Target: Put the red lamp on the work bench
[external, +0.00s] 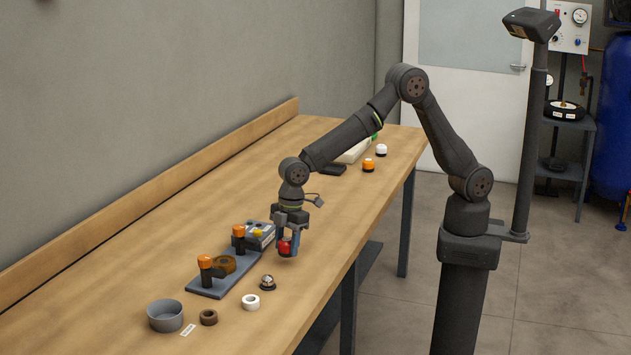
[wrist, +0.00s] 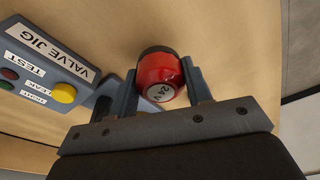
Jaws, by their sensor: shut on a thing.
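The red lamp (external: 284,247) is a small round red piece with a dark collar. In the wrist view the lamp (wrist: 160,76) sits between the two fingers and shows a white "24 V" label. My gripper (external: 287,245) is shut on it, near the front edge of the work bench (external: 330,215). The gripper also shows in the wrist view (wrist: 163,90). I cannot tell whether the lamp touches the bench top.
A valve jig (external: 260,236) with buttons stands just left of my gripper. Beside it is a grey plate (external: 208,287) with orange-topped posts.

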